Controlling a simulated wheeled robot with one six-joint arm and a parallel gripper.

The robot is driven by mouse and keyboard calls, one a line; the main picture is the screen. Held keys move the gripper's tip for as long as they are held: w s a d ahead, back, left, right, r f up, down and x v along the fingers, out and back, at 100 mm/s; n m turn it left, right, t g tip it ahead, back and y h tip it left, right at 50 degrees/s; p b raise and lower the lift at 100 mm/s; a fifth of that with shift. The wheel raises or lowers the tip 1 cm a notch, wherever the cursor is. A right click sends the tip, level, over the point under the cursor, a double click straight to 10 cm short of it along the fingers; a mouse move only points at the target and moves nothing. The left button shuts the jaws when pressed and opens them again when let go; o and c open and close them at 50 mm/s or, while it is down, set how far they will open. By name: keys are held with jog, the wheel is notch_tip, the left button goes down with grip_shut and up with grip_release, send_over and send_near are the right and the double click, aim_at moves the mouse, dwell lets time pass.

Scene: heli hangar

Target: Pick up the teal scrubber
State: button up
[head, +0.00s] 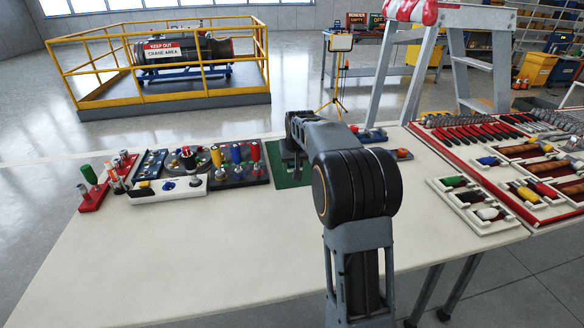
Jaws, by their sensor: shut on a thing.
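My gripper (297,172) points down over a dark green board (292,185) on the near table, at the right end of a row of tool holders. It is small and partly hidden by my own arm. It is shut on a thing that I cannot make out. I cannot pick out a teal scrubber anywhere in this view; what the jaws hold is hidden or too small to name.
Holders with coloured handles (235,165) stand left of my gripper, and a red block with a green handle (92,188) further left. Trays of tools (470,203) lie to the right. A grey stepladder (420,75) stands behind. The table's (190,245) front left is clear.

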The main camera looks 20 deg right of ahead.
jog(key=s+d+r+p, duration=0.1)
jog(key=s+d+r, duration=0.2)
jog(key=s+r, duration=0.6)
jog(key=s, duration=0.4)
